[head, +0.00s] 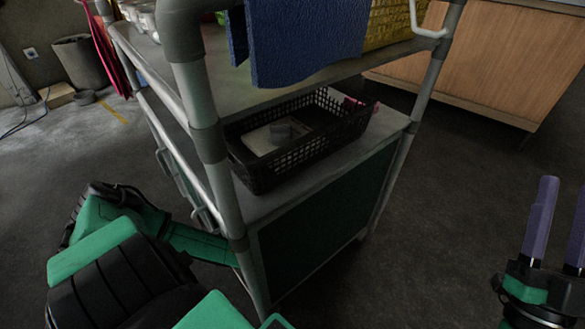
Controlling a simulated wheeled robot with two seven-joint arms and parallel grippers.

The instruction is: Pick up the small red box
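No small red box can be made out for certain. A small pinkish-red item (354,104) shows at the far right end of the black basket (268,180) on the cart's middle shelf, but its shape is too small and partly hidden to tell. My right gripper (565,190) is at the right edge, with two purple fingers apart and nothing between them. It is well to the right of the cart. My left arm is at the lower left beside the cart; its gripper does not show.
The grey-framed cart (390,130) has posts and an upper shelf over the basket. A blue cloth (305,40) hangs from above, beside a yellow basket (395,22). A wooden cabinet (500,60) stands behind. A grey bin (80,62) is far left. Floor right of the cart is clear.

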